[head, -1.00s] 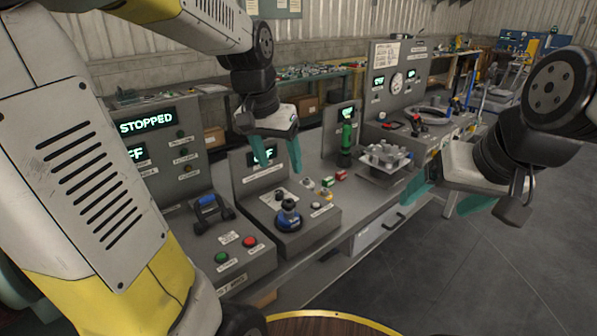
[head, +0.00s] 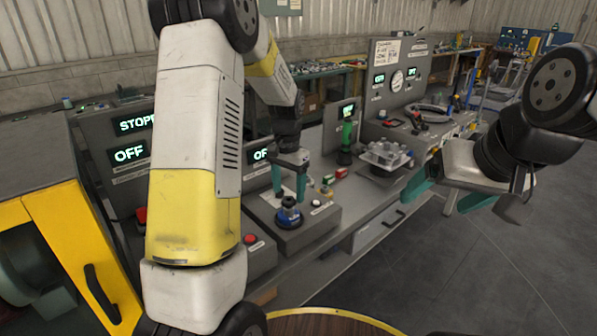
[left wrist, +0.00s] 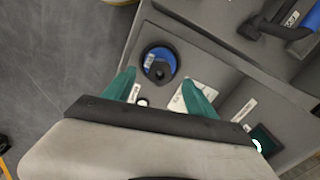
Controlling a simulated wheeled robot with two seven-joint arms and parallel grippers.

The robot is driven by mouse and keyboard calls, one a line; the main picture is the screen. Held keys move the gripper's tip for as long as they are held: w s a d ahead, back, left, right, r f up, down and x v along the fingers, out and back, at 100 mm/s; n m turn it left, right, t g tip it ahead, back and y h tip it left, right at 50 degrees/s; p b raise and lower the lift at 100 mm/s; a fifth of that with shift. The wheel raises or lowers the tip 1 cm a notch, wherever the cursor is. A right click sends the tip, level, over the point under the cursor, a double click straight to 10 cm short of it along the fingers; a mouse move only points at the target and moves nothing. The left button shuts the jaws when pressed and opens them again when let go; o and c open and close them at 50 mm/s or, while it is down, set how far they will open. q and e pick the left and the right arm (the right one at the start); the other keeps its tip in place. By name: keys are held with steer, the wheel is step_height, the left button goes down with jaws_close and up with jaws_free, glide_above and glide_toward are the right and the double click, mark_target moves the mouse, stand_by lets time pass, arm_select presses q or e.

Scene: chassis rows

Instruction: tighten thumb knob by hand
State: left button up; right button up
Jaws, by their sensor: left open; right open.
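The thumb knob, a blue round base with a black top (head: 289,213), sits on the sloped grey console (head: 320,224). It also shows in the left wrist view as a blue and black knob (left wrist: 159,64), just beyond the fingertips. My left gripper (head: 289,192) is open, its green fingers pointing down above and behind the knob, apart from it. The left wrist view shows its two fingers (left wrist: 158,84) spread and empty. My right gripper (head: 444,198) is open and empty at the right, beside the bench. My left arm hides part of the left console.
A red button (head: 251,239) is on the left console. A green-handled tool (head: 346,135) and a tray of grey parts (head: 387,155) stand farther right. A yellow cabinet door (head: 75,240) stands at the left. The floor at the right is clear.

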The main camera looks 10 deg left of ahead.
mark_target(289, 202)
arm_select(q)
steer(key=shift+f, duration=1.2)
steer(key=c, duration=1.3)
steer(key=o, duration=0.5)
steer(key=c, duration=0.5)
steer(key=m, duration=0.5)
steer(key=shift+m, duration=0.4)
